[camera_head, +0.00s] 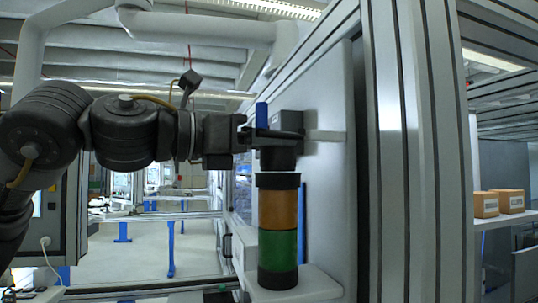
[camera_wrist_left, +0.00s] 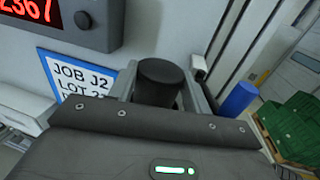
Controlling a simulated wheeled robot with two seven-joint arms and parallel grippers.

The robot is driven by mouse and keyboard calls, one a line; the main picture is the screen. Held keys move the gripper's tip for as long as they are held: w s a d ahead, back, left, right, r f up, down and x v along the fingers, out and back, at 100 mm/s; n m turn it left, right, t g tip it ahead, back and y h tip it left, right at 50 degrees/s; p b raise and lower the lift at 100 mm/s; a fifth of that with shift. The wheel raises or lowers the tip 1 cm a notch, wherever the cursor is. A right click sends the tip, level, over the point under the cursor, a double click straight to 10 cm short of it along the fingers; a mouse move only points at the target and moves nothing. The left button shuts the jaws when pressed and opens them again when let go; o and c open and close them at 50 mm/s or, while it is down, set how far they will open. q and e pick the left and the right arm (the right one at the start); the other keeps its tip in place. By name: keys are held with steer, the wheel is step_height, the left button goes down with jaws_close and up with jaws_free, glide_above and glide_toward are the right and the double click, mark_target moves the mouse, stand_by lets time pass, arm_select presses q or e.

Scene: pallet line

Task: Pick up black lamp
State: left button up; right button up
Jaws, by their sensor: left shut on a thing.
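The black lamp (camera_head: 279,159) is a short dark cylinder held just above the stack light in the head view. A narrow light gap shows between it and the stack's black top. The stack (camera_head: 278,210) has an orange section over a green one and stands upright on a white ledge. My left gripper (camera_head: 277,136) reaches in from the left and is shut on the lamp. In the left wrist view, the lamp's round black top (camera_wrist_left: 160,70) sits between the two fingers; its lower part is hidden. My right gripper is not in view.
A pale panel (camera_head: 325,180) stands close behind the stack, with a thick metal post to its right. The white ledge (camera_head: 318,284) is under the stack. The wrist view shows a job sign (camera_wrist_left: 72,72), a red display (camera_wrist_left: 30,8), a blue cylinder (camera_wrist_left: 236,100) and green crates (camera_wrist_left: 295,128).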

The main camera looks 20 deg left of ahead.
arm_select(q)
steer(key=shift+s+r+b, duration=0.1)
steer(key=shift+r+b, duration=0.3)
steer(key=shift+r, duration=3.85)
